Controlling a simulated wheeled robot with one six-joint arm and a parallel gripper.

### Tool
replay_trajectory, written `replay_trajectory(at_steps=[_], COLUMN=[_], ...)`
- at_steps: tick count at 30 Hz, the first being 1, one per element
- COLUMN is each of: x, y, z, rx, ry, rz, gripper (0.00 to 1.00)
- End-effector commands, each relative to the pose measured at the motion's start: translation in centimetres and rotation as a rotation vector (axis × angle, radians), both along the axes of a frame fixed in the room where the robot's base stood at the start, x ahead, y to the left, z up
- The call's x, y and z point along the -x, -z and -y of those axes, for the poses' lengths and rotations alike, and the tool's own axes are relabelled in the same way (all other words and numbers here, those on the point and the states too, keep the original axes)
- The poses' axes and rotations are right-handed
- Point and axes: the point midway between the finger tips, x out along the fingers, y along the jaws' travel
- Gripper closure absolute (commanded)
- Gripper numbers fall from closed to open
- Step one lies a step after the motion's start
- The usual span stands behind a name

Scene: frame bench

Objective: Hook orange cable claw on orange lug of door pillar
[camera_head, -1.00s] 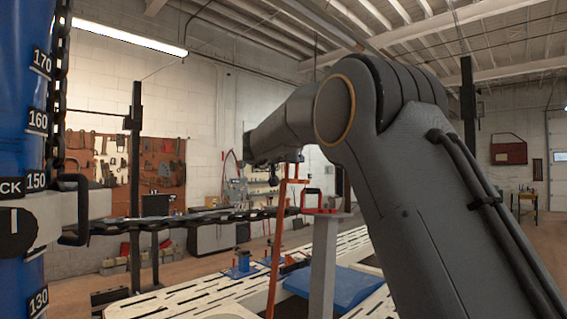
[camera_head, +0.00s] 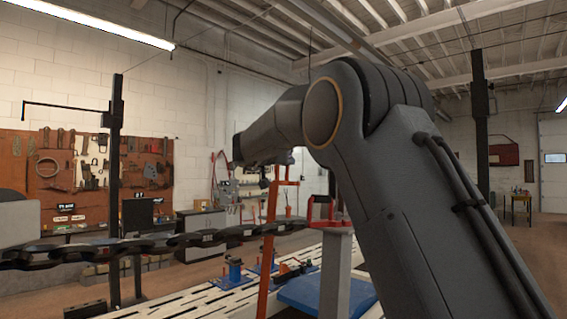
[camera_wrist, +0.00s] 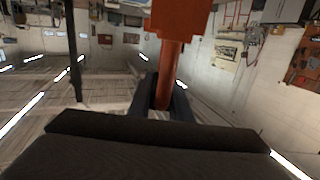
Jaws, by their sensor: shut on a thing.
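My gripper (camera_wrist: 163,100) is shut on the orange cable claw (camera_wrist: 170,65), whose orange shank passes between the dark fingers in the wrist view. In the head view a long orange bar, which looks like the claw (camera_head: 269,240), hangs down below my wrist. The claw stands left of the lug and pillar in the picture, with a visible gap. I cannot tell their difference in depth. The fingertips are hidden in the head view.
A heavy dark chain (camera_head: 150,245) runs across from the left toward the claw and lug. A slotted pale bench (camera_head: 210,300) carries a blue block (camera_head: 310,290) and small blue fixtures (camera_head: 235,272). Dark posts (camera_head: 115,180) stand behind. Tool boards line the far wall.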

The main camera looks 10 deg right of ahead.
Motion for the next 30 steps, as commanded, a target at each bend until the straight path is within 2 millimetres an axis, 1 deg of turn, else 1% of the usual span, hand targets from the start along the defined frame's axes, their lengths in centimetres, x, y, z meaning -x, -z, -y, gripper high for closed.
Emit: replay_trajectory(at_steps=[1,12,30], x=[0.0,0.4,0.5], y=[-0.2,-0.3,3.8], z=[0.0,-0.2,-0.5], rx=[0.001,-0.002,-0.001], ry=[0.000,-0.001,0.000], rz=[0.003,0.001,0.001], gripper=[1.00,1.00,1.00])
